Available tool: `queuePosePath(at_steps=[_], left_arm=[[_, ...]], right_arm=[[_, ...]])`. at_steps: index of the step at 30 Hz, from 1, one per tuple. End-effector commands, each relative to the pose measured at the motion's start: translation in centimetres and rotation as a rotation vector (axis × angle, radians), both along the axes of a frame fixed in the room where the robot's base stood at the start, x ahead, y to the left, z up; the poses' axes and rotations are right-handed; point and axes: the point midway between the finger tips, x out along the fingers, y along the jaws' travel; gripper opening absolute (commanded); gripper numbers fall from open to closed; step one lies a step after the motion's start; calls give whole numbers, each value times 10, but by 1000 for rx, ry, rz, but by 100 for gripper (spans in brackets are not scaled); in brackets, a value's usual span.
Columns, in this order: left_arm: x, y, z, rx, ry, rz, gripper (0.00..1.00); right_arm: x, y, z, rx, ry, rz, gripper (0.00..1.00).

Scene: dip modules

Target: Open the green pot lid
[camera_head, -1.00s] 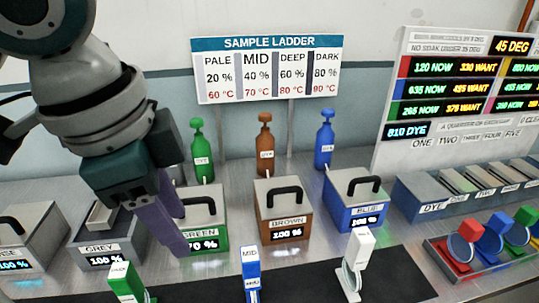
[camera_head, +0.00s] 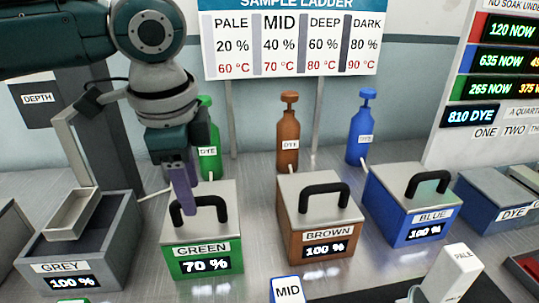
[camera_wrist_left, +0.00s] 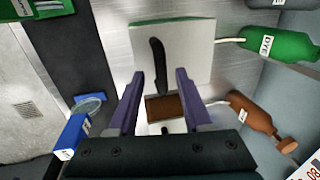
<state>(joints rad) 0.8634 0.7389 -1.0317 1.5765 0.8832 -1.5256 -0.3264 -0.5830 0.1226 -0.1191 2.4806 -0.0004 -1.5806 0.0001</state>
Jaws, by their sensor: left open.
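The green pot (camera_head: 173,258) stands left of the brown pot, its display reading 70 %. Its pale grey lid (camera_head: 222,228) is on, with a black arched handle (camera_head: 216,200). My left gripper (camera_head: 184,208) points down at the handle, its purple fingers overlapping the handle's left part in the head view. In the left wrist view, my open left gripper (camera_wrist_left: 158,76) has its fingertips on either side of the near end of the black handle (camera_wrist_left: 157,58), over the lid (camera_wrist_left: 187,45). Contact cannot be told. My right gripper is out of view.
The brown pot (camera_head: 291,246) and blue pot (camera_head: 387,222) stand to the right, lids on. The grey pot (camera_head: 115,245) at left is open, with a small tray (camera_head: 73,215) at its rim. Green (camera_head: 209,150), brown (camera_head: 289,150) and blue (camera_head: 361,135) dye bottles stand behind.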

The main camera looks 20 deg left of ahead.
Motion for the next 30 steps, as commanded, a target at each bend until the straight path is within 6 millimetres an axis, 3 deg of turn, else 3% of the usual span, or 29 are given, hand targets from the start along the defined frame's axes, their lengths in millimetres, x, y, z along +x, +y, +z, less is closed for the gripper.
queuePosePath(at_steps=[4,12,25,30], left_arm=[[2,1,-11,0,0,1,49],[2,1,-13,1,-1,0,49],[2,1,-13,0,-1,0,2],[2,1,-13,0,-1,0,0]], right_arm=[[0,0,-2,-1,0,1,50],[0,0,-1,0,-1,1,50],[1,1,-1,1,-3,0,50],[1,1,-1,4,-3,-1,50]])
